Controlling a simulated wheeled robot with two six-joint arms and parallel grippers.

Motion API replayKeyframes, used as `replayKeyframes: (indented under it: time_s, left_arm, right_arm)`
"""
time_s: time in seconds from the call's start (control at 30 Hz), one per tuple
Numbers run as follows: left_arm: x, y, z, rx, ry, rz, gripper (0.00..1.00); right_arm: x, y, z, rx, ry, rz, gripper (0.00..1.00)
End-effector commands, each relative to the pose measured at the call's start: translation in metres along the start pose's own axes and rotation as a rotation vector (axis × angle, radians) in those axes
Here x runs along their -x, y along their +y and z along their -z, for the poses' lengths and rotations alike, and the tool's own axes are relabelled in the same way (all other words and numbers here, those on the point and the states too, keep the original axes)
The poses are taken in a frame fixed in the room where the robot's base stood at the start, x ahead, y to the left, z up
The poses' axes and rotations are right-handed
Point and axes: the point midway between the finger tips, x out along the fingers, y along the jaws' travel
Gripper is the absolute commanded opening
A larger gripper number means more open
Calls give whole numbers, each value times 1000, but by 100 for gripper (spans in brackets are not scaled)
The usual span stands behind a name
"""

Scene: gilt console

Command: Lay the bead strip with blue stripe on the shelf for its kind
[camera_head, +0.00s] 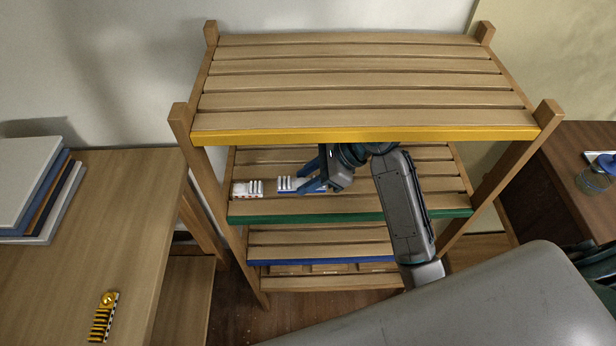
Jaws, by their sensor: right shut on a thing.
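The bead strip with blue stripe (286,185) has white beads and a blue lower edge. My right gripper (308,181) is shut on its right end, over the green-edged middle shelf (350,216) of the wooden rack. I cannot tell whether the strip touches the slats. Another white bead strip (246,189), with reddish marks on its edge, lies on the same shelf to the left, apart from the held one. The top shelf (365,136) has a yellow edge and a lower shelf (320,261) a blue edge. My left gripper is out of view.
The top shelf is bare and overhangs my right arm. Rack posts stand at the corners. A wooden table (110,230) at the left holds stacked books (35,190) and a gold bead strip (103,318). A dark table with a glass jar (598,172) stands at the right.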

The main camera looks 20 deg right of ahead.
Motion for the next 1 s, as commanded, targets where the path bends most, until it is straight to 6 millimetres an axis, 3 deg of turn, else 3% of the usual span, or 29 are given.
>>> replayKeyframes:
  time_s: [0.17, 0.5, 0.8, 0.83, 0.9, 1.0]
  left_arm:
    - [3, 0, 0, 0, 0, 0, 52]
    - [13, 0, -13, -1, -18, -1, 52]
    - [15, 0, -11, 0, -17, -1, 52]
    - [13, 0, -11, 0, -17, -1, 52]
    - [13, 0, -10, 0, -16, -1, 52]
    - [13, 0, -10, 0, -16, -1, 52]
  right_arm:
    - [0, -16, 0, 1, 1, 0, 7]
    - [-24, -15, 25, -1, 1, -1, 7]
    - [-26, -15, 26, 0, 1, 0, 7]
    - [-26, -15, 26, 0, 1, 0, 36]
    - [-26, -16, 26, 1, 1, 0, 50]
    - [-26, -15, 26, 1, 1, 0, 52]
